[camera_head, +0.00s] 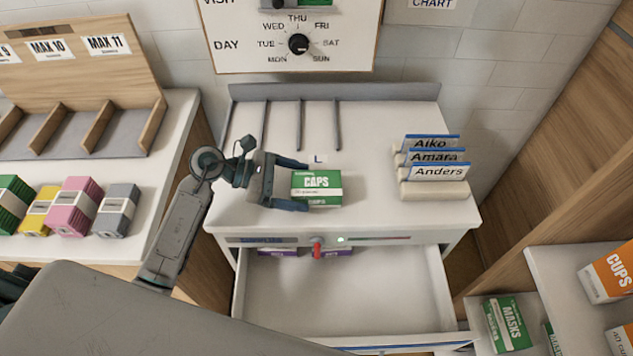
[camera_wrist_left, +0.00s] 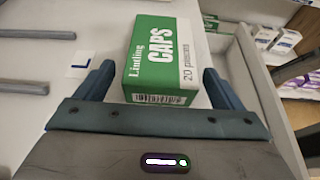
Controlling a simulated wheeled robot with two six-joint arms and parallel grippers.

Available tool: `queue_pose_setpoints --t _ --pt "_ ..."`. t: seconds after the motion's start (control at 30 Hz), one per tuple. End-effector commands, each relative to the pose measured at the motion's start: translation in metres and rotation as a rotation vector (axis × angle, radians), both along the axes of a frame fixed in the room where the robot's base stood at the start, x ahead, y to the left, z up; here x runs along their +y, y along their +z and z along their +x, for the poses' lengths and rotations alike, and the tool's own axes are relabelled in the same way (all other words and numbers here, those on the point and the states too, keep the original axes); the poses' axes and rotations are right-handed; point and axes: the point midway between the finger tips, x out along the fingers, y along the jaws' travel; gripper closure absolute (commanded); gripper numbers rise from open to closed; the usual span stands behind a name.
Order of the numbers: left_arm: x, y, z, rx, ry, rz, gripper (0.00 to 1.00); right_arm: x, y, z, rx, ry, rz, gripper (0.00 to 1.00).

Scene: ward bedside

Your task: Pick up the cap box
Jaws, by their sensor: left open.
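The cap box (camera_head: 317,186) is green and white with "CAPS" on it and sits on top of the white cabinet (camera_head: 370,215). My left gripper (camera_head: 292,187) comes in from the left, and its open jaws stand on either side of the near end of the box. In the left wrist view the cap box (camera_wrist_left: 163,60) lies ahead, with its barcode end between the two blue fingers (camera_wrist_left: 160,90). A gap shows at the left finger; the right finger looks close to the box, and I cannot tell whether it touches. My right gripper is not in view.
An open drawer (camera_head: 400,290) below the cabinet top holds purple boxes at its back. Name cards (camera_head: 435,172) stand in a holder to the right. Thin dividers (camera_head: 300,125) lie behind. Colored boxes (camera_head: 75,205) stand on the left counter.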

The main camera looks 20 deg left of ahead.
Motion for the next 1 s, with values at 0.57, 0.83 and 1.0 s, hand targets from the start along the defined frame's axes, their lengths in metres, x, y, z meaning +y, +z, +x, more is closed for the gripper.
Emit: queue_pose_setpoints --t 0.57,0.83,1.0 --pt "-0.016 -0.007 0.004 0.000 0.000 0.001 0.31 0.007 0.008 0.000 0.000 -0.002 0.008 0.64" --pt "-0.016 -0.007 0.004 -0.001 0.000 0.001 0.60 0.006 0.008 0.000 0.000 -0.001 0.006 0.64" --pt "-0.016 -0.007 0.004 -0.001 0.000 0.001 0.60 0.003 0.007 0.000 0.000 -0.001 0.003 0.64"
